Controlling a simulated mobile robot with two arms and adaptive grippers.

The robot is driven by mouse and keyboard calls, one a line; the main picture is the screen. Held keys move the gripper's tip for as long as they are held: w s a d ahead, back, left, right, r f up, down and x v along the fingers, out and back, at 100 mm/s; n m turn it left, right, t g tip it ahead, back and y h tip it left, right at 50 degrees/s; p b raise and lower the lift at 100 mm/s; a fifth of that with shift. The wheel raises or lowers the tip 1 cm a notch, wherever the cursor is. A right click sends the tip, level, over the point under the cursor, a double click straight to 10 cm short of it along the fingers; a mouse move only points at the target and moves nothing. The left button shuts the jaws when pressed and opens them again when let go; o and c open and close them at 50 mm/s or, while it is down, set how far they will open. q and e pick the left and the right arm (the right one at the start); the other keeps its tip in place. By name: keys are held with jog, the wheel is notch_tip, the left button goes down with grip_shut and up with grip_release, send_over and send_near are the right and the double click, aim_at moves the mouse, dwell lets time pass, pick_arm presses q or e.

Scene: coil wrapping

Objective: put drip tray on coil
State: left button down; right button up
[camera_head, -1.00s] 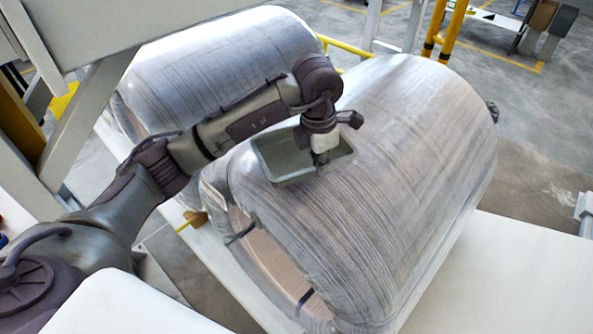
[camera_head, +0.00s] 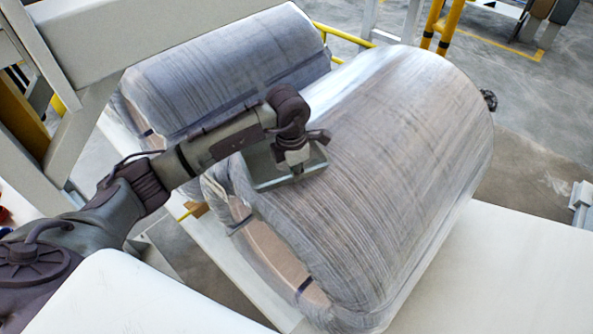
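The large wrapped coil (camera_head: 400,170) lies on its side in the middle of the view, with clear creased film around it. The drip tray (camera_head: 262,163) is a small grey-green shallow tray at the upper left part of this coil, near its front end. My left gripper (camera_head: 297,174) points down at the tray and appears shut on it. The fingertips are small and partly hidden, and the gripper covers part of the tray. I cannot tell whether the tray touches the coil. My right gripper is not in view.
A second wrapped coil (camera_head: 225,75) lies behind, to the left. A white surface (camera_head: 510,270) is clear at the lower right. Yellow posts (camera_head: 440,25) and rails stand at the back. A small dark part (camera_head: 488,100) shows at the near coil's right edge.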

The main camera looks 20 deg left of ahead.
pick_arm(q)
jog(key=c, duration=1.3)
grip_release()
jog(key=shift+f, duration=0.1)
jog(key=shift+r, duration=0.5)
jog(key=r+b, duration=0.1)
jog(key=r, duration=0.2)
jog(key=r+b, duration=0.1)
jog(key=r, duration=0.3)
jog(key=s+r+b, duration=0.1)
jog(key=r, duration=0.3)
jog(key=shift+a+r, duration=0.15)
jog(key=shift+a, duration=0.15)
